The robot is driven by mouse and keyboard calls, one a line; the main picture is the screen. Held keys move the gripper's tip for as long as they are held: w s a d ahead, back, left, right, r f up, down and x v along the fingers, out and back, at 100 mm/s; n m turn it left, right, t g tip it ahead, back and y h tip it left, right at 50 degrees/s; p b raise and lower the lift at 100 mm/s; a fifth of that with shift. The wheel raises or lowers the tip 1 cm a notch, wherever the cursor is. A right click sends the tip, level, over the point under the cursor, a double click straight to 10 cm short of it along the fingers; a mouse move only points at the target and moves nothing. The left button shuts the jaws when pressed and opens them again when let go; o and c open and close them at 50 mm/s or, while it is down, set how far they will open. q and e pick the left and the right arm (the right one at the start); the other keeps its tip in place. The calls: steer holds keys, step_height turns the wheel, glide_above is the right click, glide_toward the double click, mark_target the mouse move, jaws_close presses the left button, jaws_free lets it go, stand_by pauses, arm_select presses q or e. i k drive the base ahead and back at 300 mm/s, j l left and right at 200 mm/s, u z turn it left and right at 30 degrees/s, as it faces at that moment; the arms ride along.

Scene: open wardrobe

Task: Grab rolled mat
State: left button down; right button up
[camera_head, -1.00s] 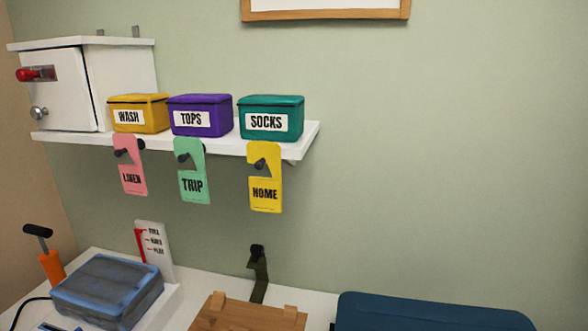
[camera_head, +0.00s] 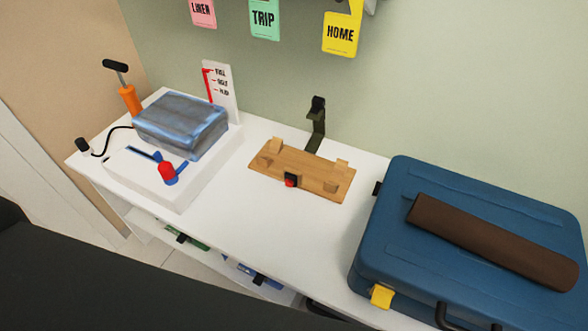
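A dark brown rolled mat (camera_head: 490,242) lies on the lid of a closed blue suitcase (camera_head: 400,235) at the right of the head view. It runs slantwise from upper left to lower right, and its whole length shows. Neither of my grippers is in view, so I see nothing touching the mat.
The white bench (camera_head: 265,227) carries the suitcase, a wooden board (camera_head: 300,172) with blocks, a dark green stand (camera_head: 316,130), and a white box (camera_head: 150,185) with a blue-grey packet (camera_head: 180,122). An orange pump (camera_head: 130,98) stands at the back left.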

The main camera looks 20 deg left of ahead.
mark_target(549, 268)
steer(key=z, duration=1.15)
steer(key=k+l+z, duration=0.1)
steer(key=k+l, duration=0.25)
steer(key=k, duration=0.2)
steer(key=k+l+z, duration=0.2)
steer(key=l, duration=0.7)
steer(key=i, duration=0.15)
